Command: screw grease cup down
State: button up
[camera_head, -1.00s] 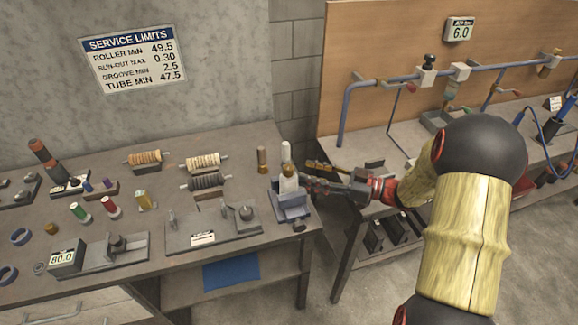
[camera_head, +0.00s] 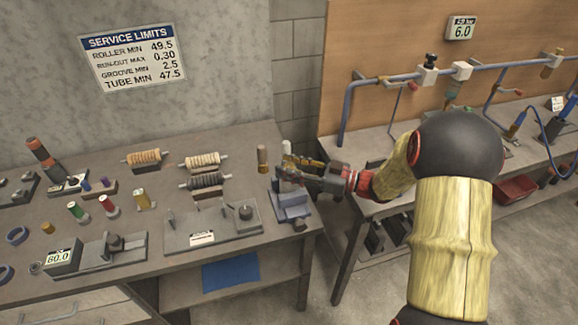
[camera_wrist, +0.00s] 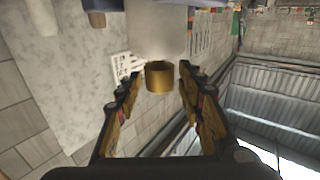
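A short brass cup (camera_wrist: 160,77), which looks like the grease cup, sits at the end of a pale cylinder (camera_wrist: 156,35) in the wrist view. My gripper (camera_wrist: 161,72) has its two fingers spread on either side of the cup, with a visible gap on each side. In the head view my gripper (camera_head: 284,170) is above the blue-grey stand (camera_head: 293,207) at the bench's right end. Its fingers hide most of the cup there.
A brown cylinder (camera_head: 262,158) and a white cylinder (camera_head: 285,148) stand close behind my gripper. A grey fixture plate (camera_head: 215,232) lies to the left, and wound rollers (camera_head: 203,161) sit further back. A second bench with a blue pipe (camera_head: 345,115) is at the right.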

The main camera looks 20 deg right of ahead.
grip_shut()
jog(key=shift+m+t+h, duration=0.3)
jog(key=shift+t, duration=0.1)
